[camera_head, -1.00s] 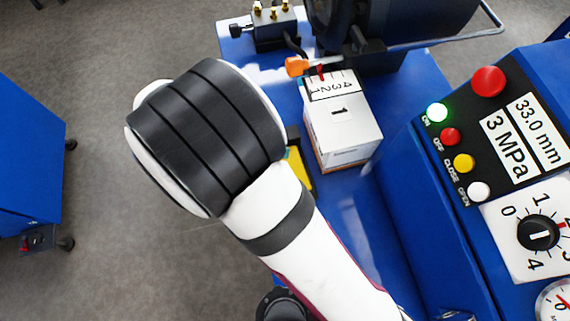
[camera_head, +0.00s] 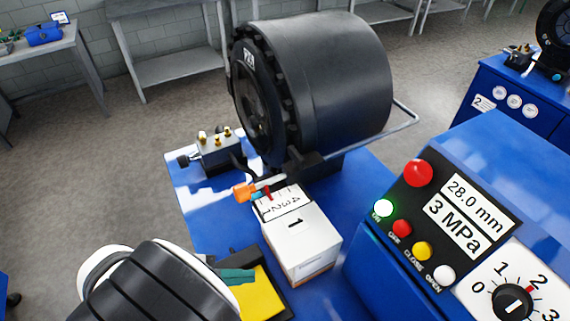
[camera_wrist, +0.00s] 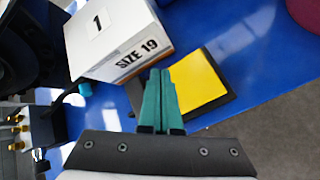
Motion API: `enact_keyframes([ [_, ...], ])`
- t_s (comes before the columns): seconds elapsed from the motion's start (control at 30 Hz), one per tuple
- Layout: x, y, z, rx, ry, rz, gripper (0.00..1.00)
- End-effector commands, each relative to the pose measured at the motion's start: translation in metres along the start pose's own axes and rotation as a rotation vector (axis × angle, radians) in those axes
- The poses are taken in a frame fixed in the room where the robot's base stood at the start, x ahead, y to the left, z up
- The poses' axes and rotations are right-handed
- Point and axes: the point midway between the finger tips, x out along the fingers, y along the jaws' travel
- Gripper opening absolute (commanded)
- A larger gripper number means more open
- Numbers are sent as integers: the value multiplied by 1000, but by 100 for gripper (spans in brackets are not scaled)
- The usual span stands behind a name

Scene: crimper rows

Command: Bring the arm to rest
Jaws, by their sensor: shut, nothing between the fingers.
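My gripper (camera_wrist: 160,76) has teal fingers that lie together with nothing between them. In the head view its fingertips (camera_head: 238,276) show over the yellow pad with a black border (camera_head: 258,297), at the lower middle. I cannot tell how high above the pad they are. My thick black-and-white arm joint fills the lower left of that view. In the wrist view the yellow pad (camera_wrist: 201,82) lies just right of the fingers, and a white box marked "SIZE 19" (camera_wrist: 120,40) stands above and left of them.
The white box (camera_head: 303,243) stands on the blue bench (camera_head: 205,208), below the black crimper (camera_head: 325,75). An orange-ended piece (camera_head: 244,192) sits by the box's far edge. The control panel (camera_head: 447,225) at right reads 28.0 mm and 3 MPa. Grey floor lies left.

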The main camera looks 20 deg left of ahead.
Motion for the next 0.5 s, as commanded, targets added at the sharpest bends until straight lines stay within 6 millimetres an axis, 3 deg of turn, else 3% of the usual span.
enact_keyframes([
  [0.07,5,7,21,88,-8,-64,0],
  [0.17,21,15,90,387,-37,-277,0],
  [0.2,26,11,126,564,-53,-395,0],
  [0.3,28,-18,200,1036,-88,-679,0],
  [0.4,17,-52,238,1479,-100,-903,0],
  [0.5,5,-73,249,1809,-92,-1044,0],
])
